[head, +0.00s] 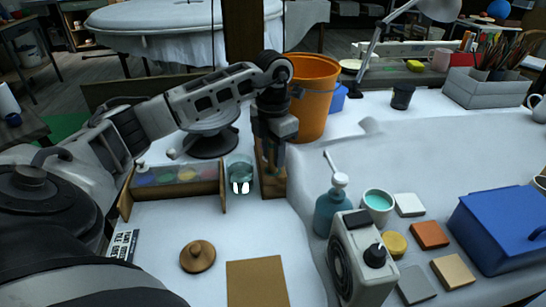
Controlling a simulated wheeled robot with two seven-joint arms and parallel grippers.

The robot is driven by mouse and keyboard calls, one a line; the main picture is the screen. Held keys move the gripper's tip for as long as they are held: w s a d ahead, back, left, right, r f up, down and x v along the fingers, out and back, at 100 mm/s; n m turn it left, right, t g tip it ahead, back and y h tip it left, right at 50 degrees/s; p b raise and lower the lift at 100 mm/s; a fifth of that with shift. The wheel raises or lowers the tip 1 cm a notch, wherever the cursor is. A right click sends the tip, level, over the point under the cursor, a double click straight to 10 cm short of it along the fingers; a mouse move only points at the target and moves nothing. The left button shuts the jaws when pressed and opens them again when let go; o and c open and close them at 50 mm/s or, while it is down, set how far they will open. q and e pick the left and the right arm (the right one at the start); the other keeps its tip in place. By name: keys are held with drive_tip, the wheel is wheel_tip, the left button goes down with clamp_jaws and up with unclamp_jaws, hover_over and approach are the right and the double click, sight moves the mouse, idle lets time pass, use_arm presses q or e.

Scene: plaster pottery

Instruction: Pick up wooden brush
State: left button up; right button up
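My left arm comes in from the left, and its gripper (271,168) points down over a narrow wooden board (273,187) on the white table. The fingers are small and dark here, and I cannot tell how far apart they are or whether anything is between them. I cannot make out a separate wooden brush by the gripper; the gripper may hide it. Several brushes or tools (502,55) stand in a grey box at the far right. My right gripper is not in view.
A glass jar (240,168) stands just left of the gripper, beside a paint tray (176,176). An orange bucket (314,95) is close behind. A teal bottle (333,210), a grey device (362,262) and a blue box (503,225) stand to the right.

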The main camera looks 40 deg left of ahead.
use_arm(q)
drive_tip(key=shift+f, duration=0.2)
clamp_jaws()
drive_tip(key=shift+r, duration=0.1)
wheel_tip(320, 180, up, 9)
drive_tip(key=shift+r, duration=0.5)
